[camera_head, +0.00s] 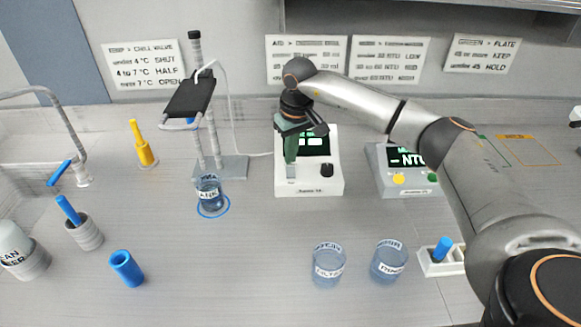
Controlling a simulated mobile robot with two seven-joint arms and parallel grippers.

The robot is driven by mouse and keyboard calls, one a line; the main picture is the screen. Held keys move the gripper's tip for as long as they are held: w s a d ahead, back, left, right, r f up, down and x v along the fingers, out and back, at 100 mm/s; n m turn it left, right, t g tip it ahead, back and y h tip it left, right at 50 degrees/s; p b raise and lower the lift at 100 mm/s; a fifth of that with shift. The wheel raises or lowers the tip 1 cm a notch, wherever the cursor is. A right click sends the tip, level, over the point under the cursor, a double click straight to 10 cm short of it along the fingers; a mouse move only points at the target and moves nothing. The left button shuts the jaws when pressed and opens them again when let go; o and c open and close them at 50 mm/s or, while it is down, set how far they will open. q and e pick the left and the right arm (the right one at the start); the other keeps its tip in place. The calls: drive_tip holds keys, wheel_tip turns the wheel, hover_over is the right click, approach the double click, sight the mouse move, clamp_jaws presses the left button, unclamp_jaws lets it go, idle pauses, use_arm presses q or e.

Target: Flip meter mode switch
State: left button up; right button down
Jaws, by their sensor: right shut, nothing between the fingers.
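A white meter (333,183) with a dark screen and green digits stands at the middle of the bench. A black knob (327,168) is on the right of its front. My right gripper (291,160) reaches down over the meter's left part, pointing downward. It is shut and empty, with its tips close above or at the panel; I cannot tell if they touch. The gripper hides the panel's left side, and I cannot make out a mode switch. A second, grey meter (412,188) with an NTU screen stands to the right. My left gripper is not in view.
A stand (236,167) with a black plate and a labelled beaker (208,192) is left of the meter. Two beakers (328,267) (389,262) stand in front. A blue cup (126,268) and a yellow bottle (142,150) are at left.

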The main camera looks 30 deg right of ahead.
sight(291, 168)
wheel_tip(291, 168, up, 5)
drive_tip(key=p, duration=0.3)
drive_tip(key=shift+r+p, duration=0.15)
drive_tip(key=shift+p, duration=0.15)
idle(0.4)
